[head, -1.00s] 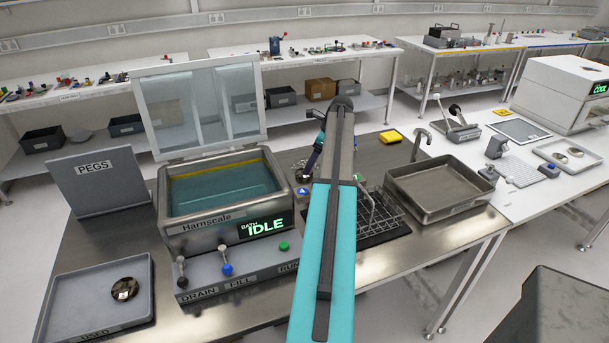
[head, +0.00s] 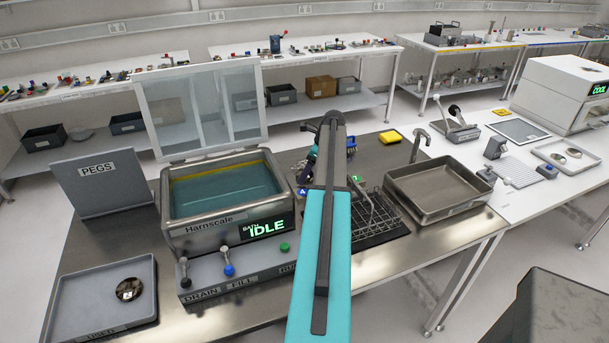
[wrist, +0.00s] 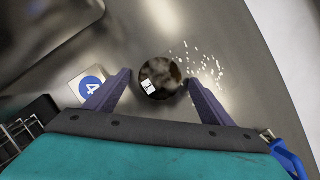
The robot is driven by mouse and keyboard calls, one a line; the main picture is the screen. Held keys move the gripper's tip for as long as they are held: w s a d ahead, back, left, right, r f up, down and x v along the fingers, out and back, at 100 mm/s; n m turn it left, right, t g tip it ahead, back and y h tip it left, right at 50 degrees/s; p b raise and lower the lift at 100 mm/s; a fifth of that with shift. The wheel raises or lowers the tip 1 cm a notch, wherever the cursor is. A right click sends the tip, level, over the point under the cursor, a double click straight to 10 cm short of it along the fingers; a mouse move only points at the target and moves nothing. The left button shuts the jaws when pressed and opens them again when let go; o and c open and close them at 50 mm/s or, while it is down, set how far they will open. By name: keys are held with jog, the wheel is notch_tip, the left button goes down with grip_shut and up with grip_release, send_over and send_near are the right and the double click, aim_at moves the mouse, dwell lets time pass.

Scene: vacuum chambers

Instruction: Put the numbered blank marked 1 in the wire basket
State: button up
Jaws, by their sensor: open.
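A round, dark, shiny blank (wrist: 170,73) with a small white label lies on the steel bench in the wrist view. I cannot read its number. My gripper (wrist: 159,78) is open, with one finger on each side of the blank and no visible grip on it. In the head view my arm mostly hides the gripper. The wire basket (head: 386,222) stands on the bench right of my arm, between the bath and the steel sink. Dark wirework, probably the basket, shows at the lower left of the wrist view (wrist: 22,128). Another round blank (head: 129,289) lies in the USED tray.
A card with a blue 4 (wrist: 91,84) lies left of the fingers. White flecks (wrist: 205,68) are scattered beside the blank. The open-lidded bath (head: 222,190) reads IDLE.

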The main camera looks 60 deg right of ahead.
dwell(0.4)
jog(key=c, duration=1.7)
jog(key=shift+r, duration=0.1)
jog(key=shift+r+b, duration=1.45)
jog(key=shift+r, duration=3.5)
